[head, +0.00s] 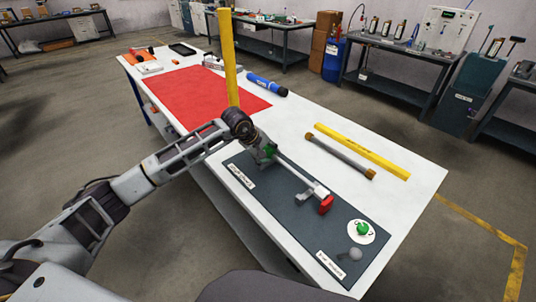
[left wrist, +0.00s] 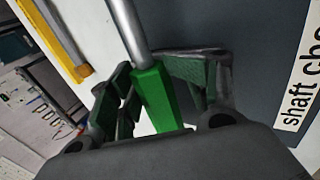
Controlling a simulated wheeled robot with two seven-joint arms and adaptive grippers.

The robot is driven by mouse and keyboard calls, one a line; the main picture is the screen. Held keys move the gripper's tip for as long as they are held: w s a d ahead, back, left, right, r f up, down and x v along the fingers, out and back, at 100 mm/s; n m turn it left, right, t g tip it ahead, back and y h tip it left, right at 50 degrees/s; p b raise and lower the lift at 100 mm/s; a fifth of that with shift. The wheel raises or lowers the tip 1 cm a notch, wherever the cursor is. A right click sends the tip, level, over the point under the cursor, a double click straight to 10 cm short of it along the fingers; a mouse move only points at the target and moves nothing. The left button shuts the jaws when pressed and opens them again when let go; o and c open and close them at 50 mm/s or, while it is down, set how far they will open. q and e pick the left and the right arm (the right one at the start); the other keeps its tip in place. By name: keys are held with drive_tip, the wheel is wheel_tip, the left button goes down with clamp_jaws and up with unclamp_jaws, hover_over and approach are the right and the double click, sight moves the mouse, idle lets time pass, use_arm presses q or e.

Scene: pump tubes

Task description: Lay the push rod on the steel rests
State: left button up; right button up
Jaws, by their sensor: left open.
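The push rod (head: 297,173) is a thin silver rod over the dark mat, slanting down to the right. Its green end (left wrist: 160,97) sits between the fingers of my left gripper (head: 268,151) in the left wrist view (left wrist: 160,85). The gripper's fingers are spread, with gaps beside the green end. Any rest near the green end is hidden by the gripper. I cannot tell how firmly the rod is seated. My right gripper is not in view.
The dark mat (head: 285,215) bears labels, a green button (head: 362,229) and a grey ball (head: 355,254). A brass-ended tube (head: 340,157) and yellow bar (head: 362,150) lie behind. A tall yellow post (head: 228,60) stands by the red mat (head: 200,95).

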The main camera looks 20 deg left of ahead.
use_arm(q)
drive_tip(key=shift+s+a+f, duration=0.2)
drive_tip(key=shift+f, duration=0.3)
drive_tip(key=shift+s+a+f, duration=0.15)
drive_tip(key=shift+s+f, duration=0.05)
drive_tip(key=shift+f, duration=0.25)
drive_tip(key=shift+s+a+r, duration=0.15)
drive_tip(key=shift+s+a, duration=0.05)
drive_tip(key=shift+a, duration=0.05)
drive_tip(key=shift+w+d+r, duration=0.1)
drive_tip(key=shift+d, duration=0.05)
drive_tip(key=shift+d+r, duration=0.1)
drive_tip(key=shift+r, duration=0.05)
drive_tip(key=shift+w+r+p, duration=0.15)
drive_tip(key=shift+r+p, duration=1.9)
drive_tip(key=shift+r, duration=0.35)
drive_tip(key=shift+n, duration=0.3)
wheel_tip(320, 180, up, 4)
drive_tip(key=shift+r+p, duration=0.25)
drive_tip(key=shift+p, duration=0.55)
